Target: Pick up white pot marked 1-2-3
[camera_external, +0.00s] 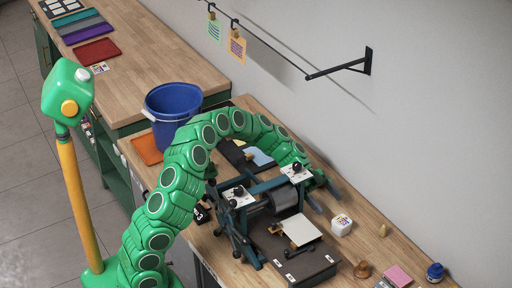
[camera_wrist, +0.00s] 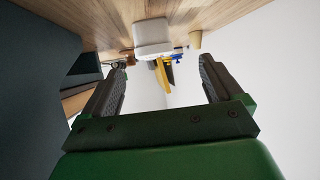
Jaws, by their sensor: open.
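The white pot (camera_external: 341,225) is a small rounded block with coloured marks on its top. It stands on the wooden bench to the right of the press; I cannot read the marks clearly. In the wrist view, a pale rounded block (camera_wrist: 153,36) that looks like this pot shows beyond the fingertips, near the top middle. My gripper (camera_external: 324,199) is open and empty, behind the press and to the upper left of the pot, apart from it. In the wrist view both fingers of my gripper (camera_wrist: 161,75) are spread wide with nothing between them.
The printing press (camera_external: 290,262) stands close to the left of the pot. A small wooden cone (camera_external: 383,230) stands to its right. A brown knob (camera_external: 362,269), a pink pad (camera_external: 398,276) and a blue jar (camera_external: 435,272) lie nearer the front. The wall rises behind the bench.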

